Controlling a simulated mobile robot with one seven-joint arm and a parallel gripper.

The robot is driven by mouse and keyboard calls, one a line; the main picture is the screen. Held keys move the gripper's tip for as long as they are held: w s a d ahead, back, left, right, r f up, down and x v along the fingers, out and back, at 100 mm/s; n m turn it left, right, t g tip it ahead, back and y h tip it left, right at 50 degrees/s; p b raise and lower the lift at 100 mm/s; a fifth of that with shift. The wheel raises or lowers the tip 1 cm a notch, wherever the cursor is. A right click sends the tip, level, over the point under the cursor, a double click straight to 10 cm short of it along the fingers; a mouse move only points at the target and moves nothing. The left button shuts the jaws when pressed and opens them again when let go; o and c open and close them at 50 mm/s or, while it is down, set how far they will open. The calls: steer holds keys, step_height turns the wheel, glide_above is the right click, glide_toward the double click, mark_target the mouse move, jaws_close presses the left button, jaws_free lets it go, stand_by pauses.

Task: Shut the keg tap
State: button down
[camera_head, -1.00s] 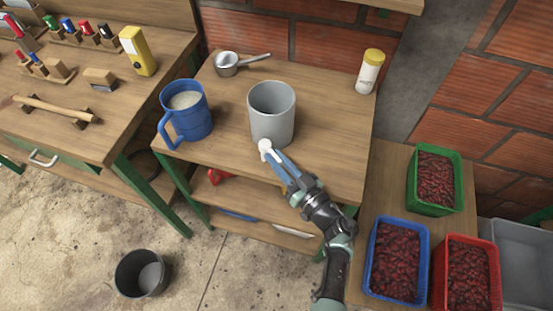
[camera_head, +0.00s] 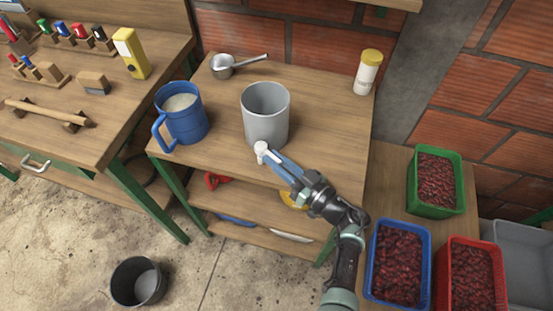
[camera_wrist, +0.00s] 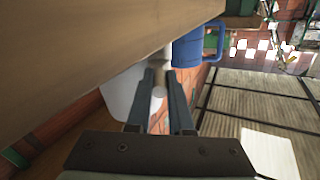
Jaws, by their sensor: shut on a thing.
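The grey keg (camera_head: 266,118) stands upright near the front edge of the wooden table; its open top faces my head camera. Its small white tap (camera_head: 261,150) sticks out at the lower front. My gripper (camera_head: 267,157) reaches the tap from the lower right, its blue-grey fingers shut on the tap handle. In the wrist view the white tap handle (camera_wrist: 159,92) lies between the two fingers, and the pale keg wall (camera_wrist: 121,97) shows behind. The fingers hide part of the tap, so I cannot tell its exact setting.
A blue jug (camera_head: 180,117) with pale contents stands left of the keg. A metal dipper (camera_head: 224,66) and a yellow-lidded bottle (camera_head: 368,73) stand behind. Crates of red berries (camera_head: 400,262) stand at right. A dark bucket (camera_head: 137,281) is on the floor.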

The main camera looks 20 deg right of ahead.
stand_by(0.5)
steer(key=c, duration=0.8)
jaws_free()
steer(key=v, duration=1.3)
